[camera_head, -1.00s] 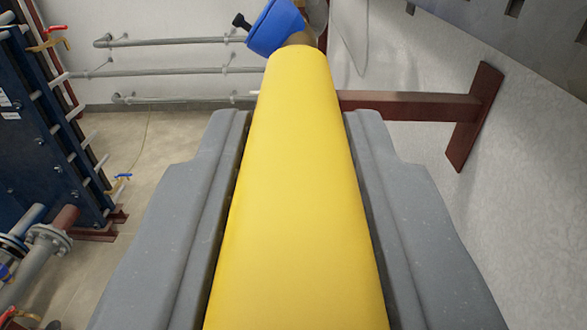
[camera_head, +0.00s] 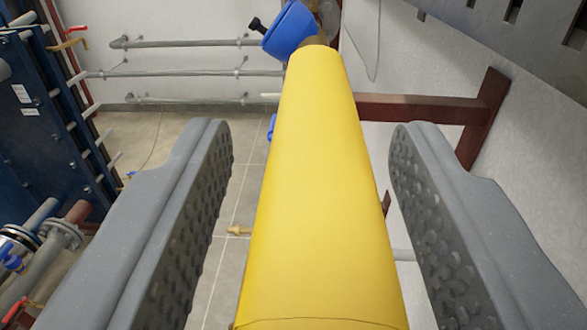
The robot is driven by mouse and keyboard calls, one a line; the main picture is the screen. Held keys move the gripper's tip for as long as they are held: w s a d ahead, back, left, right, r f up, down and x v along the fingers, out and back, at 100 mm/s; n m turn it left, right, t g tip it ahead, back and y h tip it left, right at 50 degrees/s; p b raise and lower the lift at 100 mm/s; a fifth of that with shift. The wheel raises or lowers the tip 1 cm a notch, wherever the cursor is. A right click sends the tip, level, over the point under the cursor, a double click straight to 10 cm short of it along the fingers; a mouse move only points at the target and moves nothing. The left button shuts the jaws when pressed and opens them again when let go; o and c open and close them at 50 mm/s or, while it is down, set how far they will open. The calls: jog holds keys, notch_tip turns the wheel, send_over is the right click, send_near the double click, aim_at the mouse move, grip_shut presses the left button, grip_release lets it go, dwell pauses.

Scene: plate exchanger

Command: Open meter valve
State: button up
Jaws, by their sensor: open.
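A long yellow bar (camera_head: 318,180), a handle or a pipe, runs from the bottom of the picture away from me. Its far end meets a brown metal fitting (camera_head: 316,41) beside a blue round meter (camera_head: 287,30). My gripper (camera_head: 310,132) is open, with one grey finger on each side of the bar. There is a clear gap between each finger and the bar. I cannot make out a valve body; the bar covers part of the fitting.
A dark blue plate exchanger (camera_head: 45,110) with pipes and small valves stands at the left. Grey pipes (camera_head: 190,73) run along the back wall. A red-brown bracket (camera_head: 425,108) is at the right wall. Tiled floor (camera_head: 235,190) shows below.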

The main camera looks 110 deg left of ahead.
jog(key=b+v, duration=0.2)
jog(key=v, duration=1)
jog(key=shift+b, duration=0.35)
jog(key=shift+f, duration=0.1)
